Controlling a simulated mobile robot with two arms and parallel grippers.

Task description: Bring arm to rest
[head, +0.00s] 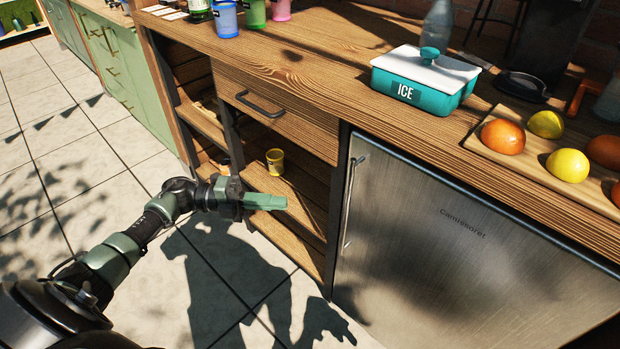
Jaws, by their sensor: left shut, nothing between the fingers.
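My left arm comes in from the lower left, stretched over the tiled floor towards the wooden counter. Its left gripper (266,202) is shut and empty, with its green fingers together and pointing right. I cannot tell whether the fingertips touch the shelf. My right gripper is not in view.
A closed drawer (275,122) sits above the shelf, beside a steel fridge door (450,240). On the counter stand a teal ice box (425,90), a board with fruit (490,131) and several colored cups. Tiled floor (90,190) is clear at left.

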